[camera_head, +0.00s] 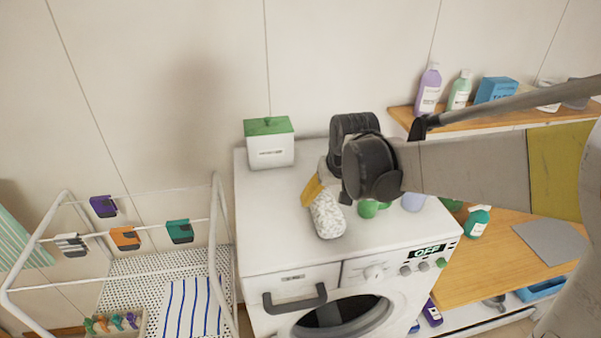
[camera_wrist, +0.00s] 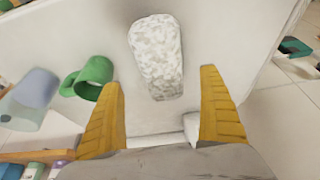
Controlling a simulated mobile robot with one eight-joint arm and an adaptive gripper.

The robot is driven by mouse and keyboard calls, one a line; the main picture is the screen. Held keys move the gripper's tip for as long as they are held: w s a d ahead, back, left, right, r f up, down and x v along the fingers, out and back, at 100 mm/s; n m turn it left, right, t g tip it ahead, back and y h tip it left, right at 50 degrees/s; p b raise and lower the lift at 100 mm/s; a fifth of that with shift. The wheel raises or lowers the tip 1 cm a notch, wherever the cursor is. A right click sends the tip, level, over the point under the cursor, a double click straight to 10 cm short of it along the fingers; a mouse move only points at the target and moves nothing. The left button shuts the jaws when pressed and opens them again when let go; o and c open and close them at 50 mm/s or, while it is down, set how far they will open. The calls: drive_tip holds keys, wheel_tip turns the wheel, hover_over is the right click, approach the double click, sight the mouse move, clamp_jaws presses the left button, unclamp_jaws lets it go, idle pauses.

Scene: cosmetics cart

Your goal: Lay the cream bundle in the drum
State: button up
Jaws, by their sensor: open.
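The cream bundle (camera_head: 327,215) is a pale, speckled, rounded roll on the white washing machine's top, near its front edge. In the wrist view the bundle (camera_wrist: 157,50) lies beyond my fingertips, lined up with the gap between them. My gripper (camera_wrist: 161,78) has its two yellow fingers spread wide, with nothing between them. In the head view my gripper (camera_head: 314,188) is just behind the bundle, partly hidden by my arm. The washing machine (camera_head: 256,210) has a round, dark front window (camera_head: 340,312), cut off by the picture's lower edge. The drum's inside cannot be made out.
A white box with a green lid (camera_head: 269,145) stands at the machine's back left. A green mug (camera_wrist: 88,78) and a pale blue cup (camera_wrist: 32,98) stand beside the bundle. A drying rack (camera_head: 130,262) is left; shelves with bottles (camera_head: 428,90) are right.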

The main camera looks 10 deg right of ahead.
sight(327, 204)
drive_tip(key=x, duration=0.6)
drive_tip(key=shift+s+a, duration=0.15)
drive_tip(key=shift+s, duration=0.1)
drive_tip(key=shift+c, duration=1)
drive_tip(key=c, duration=1.2)
drive_tip(key=shift+c, duration=0.2)
drive_tip(key=shift+r, duration=0.15)
